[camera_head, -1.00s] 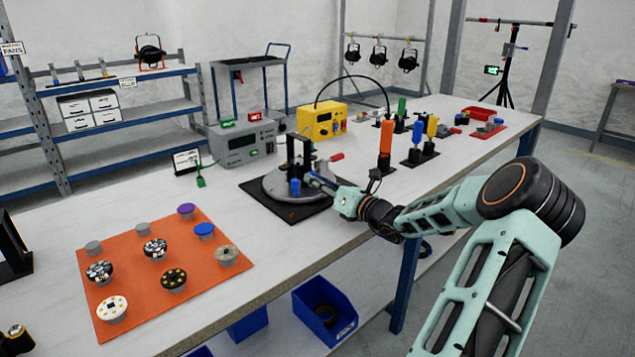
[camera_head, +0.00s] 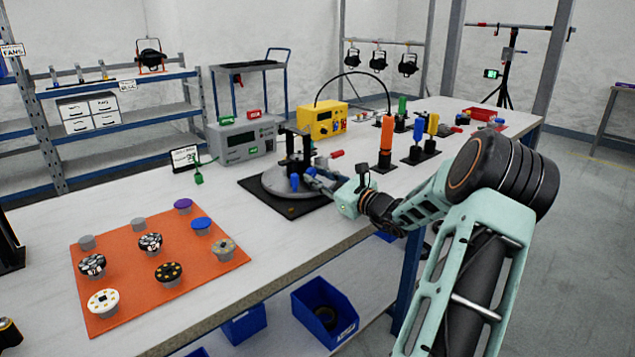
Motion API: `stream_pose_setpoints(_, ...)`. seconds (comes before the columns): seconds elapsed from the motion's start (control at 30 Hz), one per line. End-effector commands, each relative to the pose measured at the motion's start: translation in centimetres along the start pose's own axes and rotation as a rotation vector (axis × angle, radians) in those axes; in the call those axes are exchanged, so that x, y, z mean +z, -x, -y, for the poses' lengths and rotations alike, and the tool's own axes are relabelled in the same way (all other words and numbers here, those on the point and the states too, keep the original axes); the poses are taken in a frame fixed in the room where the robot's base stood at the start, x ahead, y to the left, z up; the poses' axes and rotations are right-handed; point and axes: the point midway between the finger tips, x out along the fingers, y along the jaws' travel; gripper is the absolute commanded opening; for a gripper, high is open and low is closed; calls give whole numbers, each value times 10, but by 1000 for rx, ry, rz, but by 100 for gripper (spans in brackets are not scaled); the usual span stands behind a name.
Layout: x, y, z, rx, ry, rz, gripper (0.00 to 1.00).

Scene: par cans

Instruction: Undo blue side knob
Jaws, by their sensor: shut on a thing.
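The round grey fixture (camera_head: 268,187) stands on a black mat on the workbench, with a dark upright bracket (camera_head: 291,150) on it. A blue knob (camera_head: 294,181) shows low on the fixture's front. Another bit of blue (camera_head: 310,171) shows at its right side, right at my fingertips. My gripper (camera_head: 314,180) reaches in from the right, low beside the bracket, and is shut on what looks like this blue side knob. The fingers largely hide the knob, so its thread and seating cannot be seen.
A red-handled part (camera_head: 336,154) sticks out behind my gripper. An orange upright tool (camera_head: 386,140) and several coloured ones stand to the right. Grey (camera_head: 240,138) and yellow (camera_head: 322,120) boxes stand behind. An orange mat (camera_head: 205,262) holds several knobs at front left.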

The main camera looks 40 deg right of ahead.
Motion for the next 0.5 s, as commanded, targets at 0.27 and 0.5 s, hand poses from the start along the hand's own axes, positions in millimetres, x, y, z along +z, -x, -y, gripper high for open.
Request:
stream_pose_setpoints(0.27, -2, 0, 0, 0, 79, -2, 0)
stream_pose_setpoints(0.5, -1, 0, 0, 0, 92, -2, 0)
